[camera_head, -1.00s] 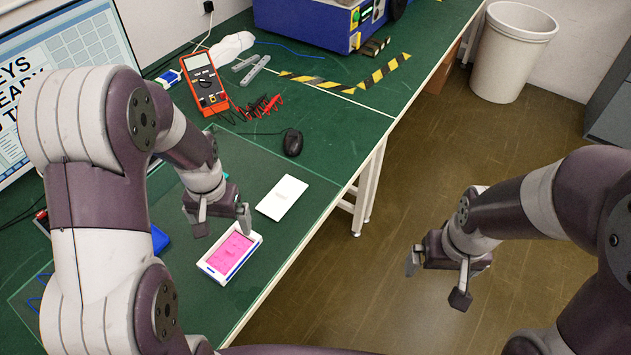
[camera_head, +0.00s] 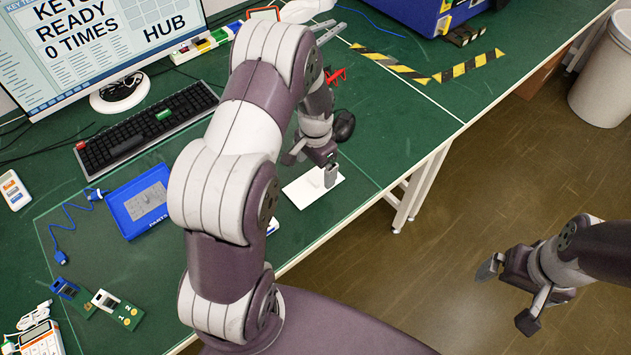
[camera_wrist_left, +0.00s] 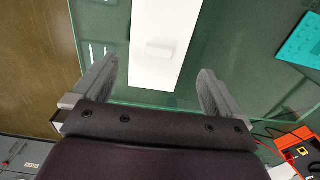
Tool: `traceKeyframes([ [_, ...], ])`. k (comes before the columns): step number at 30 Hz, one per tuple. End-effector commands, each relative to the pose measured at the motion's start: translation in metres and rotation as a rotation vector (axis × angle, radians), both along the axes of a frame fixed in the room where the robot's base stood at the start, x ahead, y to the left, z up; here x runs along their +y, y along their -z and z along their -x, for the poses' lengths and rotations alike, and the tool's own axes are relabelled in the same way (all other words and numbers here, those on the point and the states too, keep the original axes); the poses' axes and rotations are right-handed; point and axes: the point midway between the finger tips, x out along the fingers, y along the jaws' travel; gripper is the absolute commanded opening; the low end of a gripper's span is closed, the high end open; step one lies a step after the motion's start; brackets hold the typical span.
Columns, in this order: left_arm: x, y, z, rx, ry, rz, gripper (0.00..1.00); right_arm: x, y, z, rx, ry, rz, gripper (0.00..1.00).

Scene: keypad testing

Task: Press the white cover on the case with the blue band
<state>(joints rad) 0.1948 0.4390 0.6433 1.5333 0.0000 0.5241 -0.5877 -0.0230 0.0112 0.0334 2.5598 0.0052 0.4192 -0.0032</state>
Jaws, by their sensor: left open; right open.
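The white cover (camera_head: 312,203) lies flat on the green table near its front edge. It also shows in the left wrist view (camera_wrist_left: 168,72), with a small raised block on it. My left gripper (camera_head: 311,167) is open above the far part of the cover. Its two fingers (camera_wrist_left: 158,78) stand apart on either side of the cover in the wrist view. A small white and blue edge (camera_head: 272,226) shows beside my left arm; the rest of that case is hidden. My right gripper (camera_head: 508,295) is open and empty over the floor.
A blue box with a grey top (camera_head: 146,201), a keyboard (camera_head: 147,128) and a monitor (camera_head: 100,45) stand to the left. A black mouse (camera_head: 344,126) lies just beyond my left gripper. Connector boards (camera_head: 118,310) lie at front left. A bin (camera_head: 604,75) stands far right.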

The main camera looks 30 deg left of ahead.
Motion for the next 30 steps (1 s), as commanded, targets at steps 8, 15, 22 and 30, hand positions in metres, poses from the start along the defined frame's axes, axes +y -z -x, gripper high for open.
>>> traceKeyframes([
  [8, -0.002, 0.043, 0.003, 0.002, -0.001, 0.0, 1.0, 0.0, -0.004, 0.0, 0.0, 0.0, 0.0, 1.0],
  [15, -0.002, 0.044, 0.003, 0.001, -0.001, 0.0, 0.9, 0.0, -0.004, 0.0, 0.0, 0.0, 0.0, 1.0],
  [22, -0.002, 0.043, 0.003, 0.001, -0.001, 0.0, 0.53, 0.0, -0.004, 0.0, 0.0, 0.0, 0.0, 1.0],
  [30, -0.002, 0.038, 0.003, 0.0, -0.001, -0.001, 0.53, 0.0, -0.004, 0.0, 0.0, 0.0, 0.0, 1.0],
])
